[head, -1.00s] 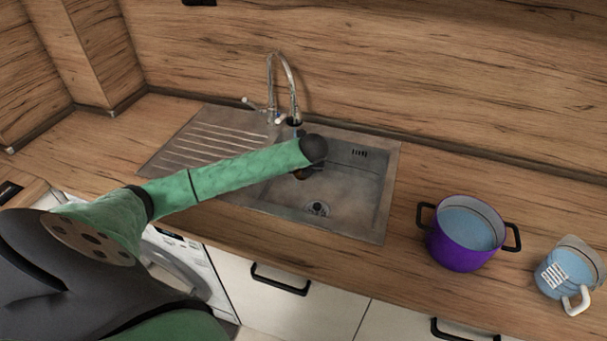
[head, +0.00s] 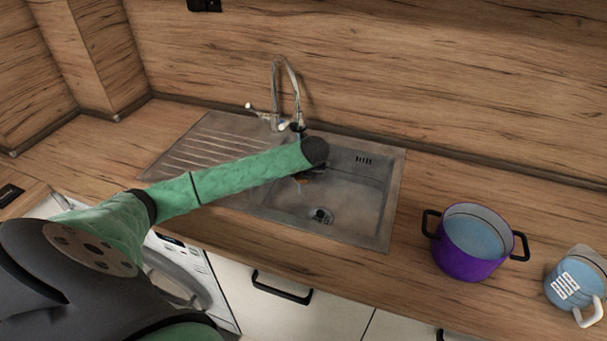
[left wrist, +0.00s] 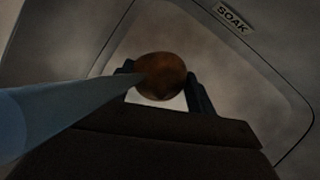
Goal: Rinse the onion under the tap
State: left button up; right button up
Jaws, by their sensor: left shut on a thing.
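The brown onion (left wrist: 161,76) is in the left wrist view, between the two dark fingers of my left gripper (left wrist: 162,88), which is shut on it. A pale blue tapering column (left wrist: 70,107), which looks like running water, reaches the onion from the left. In the head view the onion (head: 303,178) barely shows below the end of my left arm, over the sink basin (head: 345,200). The arm hides most of the gripper there. The chrome tap (head: 277,85) stands behind the arm, its spout arching over the basin's back left. My right gripper is out of view.
A ribbed drainboard (head: 205,145) lies left of the basin. A purple pot (head: 468,262) with black handles and a blue-and-white mug (head: 572,285) stand on the counter to the right. The wooden splashback (head: 400,75) rises behind the sink.

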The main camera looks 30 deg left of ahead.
pick_arm(q)
jog(key=shift+w+d+b, duration=0.15)
jog(key=shift+d+b, duration=0.3)
jog(key=shift+d, duration=0.15)
jog(key=shift+a, duration=0.1)
dwell(0.4)
jog(key=shift+a+b, duration=0.45)
jog(key=shift+b, duration=0.05)
jog(key=shift+d, duration=0.3)
jog(key=shift+d+b, duration=0.25)
jog(key=shift+b, duration=0.15)
jog(key=shift+a+f+b, duration=0.1)
jog(key=shift+a+b, duration=0.2)
jog(key=shift+a, duration=0.05)
